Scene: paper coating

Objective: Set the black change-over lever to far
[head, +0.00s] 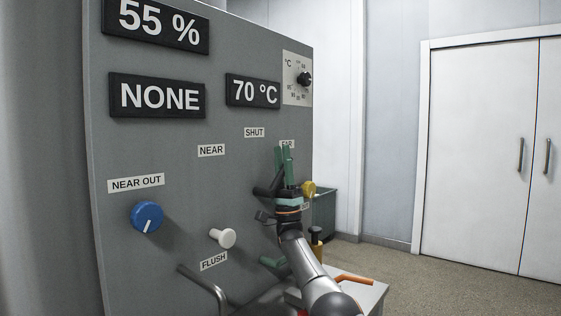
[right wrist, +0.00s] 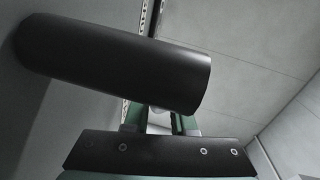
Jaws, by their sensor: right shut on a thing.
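The black change-over lever (right wrist: 115,65) is a thick black cylinder that sticks out from the grey panel in the right wrist view. In the head view a dark part of it (head: 263,191) shows left of my right gripper (head: 284,158). The gripper's green fingers point up and are shut on the lever, just below the FAR label (head: 287,144), which they partly cover. The SHUT label (head: 254,132) and the NEAR label (head: 211,150) are farther left. My left gripper is not in view.
The grey panel (head: 220,200) carries a NONE display (head: 157,95), a blue knob (head: 147,217), a white FLUSH knob (head: 222,238) and a bent metal handle (head: 205,287). A yellow knob (head: 309,188) is close right of my gripper. Open floor (head: 450,275) lies to the right.

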